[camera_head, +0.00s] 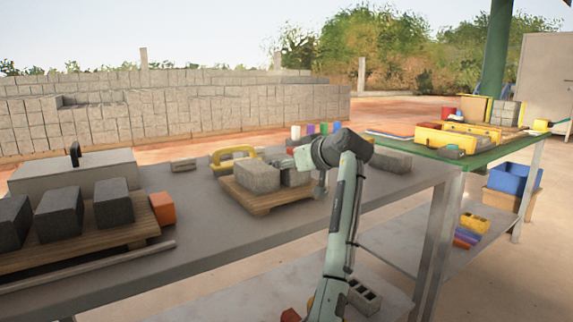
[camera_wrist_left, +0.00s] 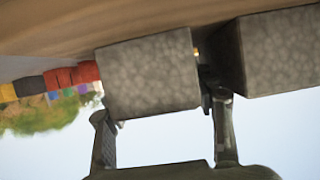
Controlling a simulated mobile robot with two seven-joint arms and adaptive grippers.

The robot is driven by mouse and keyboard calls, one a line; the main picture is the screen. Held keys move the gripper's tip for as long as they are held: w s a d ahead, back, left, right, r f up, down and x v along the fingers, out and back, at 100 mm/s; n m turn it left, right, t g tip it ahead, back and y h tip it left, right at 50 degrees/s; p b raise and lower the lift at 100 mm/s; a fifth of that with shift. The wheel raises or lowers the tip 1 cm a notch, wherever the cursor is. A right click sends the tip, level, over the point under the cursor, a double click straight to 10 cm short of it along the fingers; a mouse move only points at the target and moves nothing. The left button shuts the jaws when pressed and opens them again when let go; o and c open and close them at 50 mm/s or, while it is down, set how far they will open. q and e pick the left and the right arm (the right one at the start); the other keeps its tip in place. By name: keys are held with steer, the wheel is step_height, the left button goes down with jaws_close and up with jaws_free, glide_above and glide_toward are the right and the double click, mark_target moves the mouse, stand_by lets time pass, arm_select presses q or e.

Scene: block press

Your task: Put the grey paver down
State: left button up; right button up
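The grey paver (camera_wrist_left: 150,75) is between the two fingers of my left gripper (camera_wrist_left: 160,120), which look closed on its sides. In the head view the paver (camera_head: 294,177) is at the right part of a small wooden pallet (camera_head: 262,202), partly hidden by my left gripper (camera_head: 305,170). Its lower face is at or very close to the wood; I cannot tell whether it touches. A second grey paver (camera_head: 256,175) sits beside it on the pallet, with a narrow gap; it also shows in the left wrist view (camera_wrist_left: 280,50). My right gripper is out of view.
A yellow-handled tool (camera_head: 232,153) lies behind the pallet. Several dark blocks (camera_head: 60,215) stand on a wooden board at the left, beside an orange block (camera_head: 162,208). Coloured cups (camera_head: 315,128) stand behind. Another grey block (camera_head: 391,160) lies to the right.

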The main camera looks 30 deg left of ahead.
arm_select(q)
steer(key=shift+r, duration=0.15)
steer(key=v, duration=1.2)
steer(key=shift+p, duration=0.3)
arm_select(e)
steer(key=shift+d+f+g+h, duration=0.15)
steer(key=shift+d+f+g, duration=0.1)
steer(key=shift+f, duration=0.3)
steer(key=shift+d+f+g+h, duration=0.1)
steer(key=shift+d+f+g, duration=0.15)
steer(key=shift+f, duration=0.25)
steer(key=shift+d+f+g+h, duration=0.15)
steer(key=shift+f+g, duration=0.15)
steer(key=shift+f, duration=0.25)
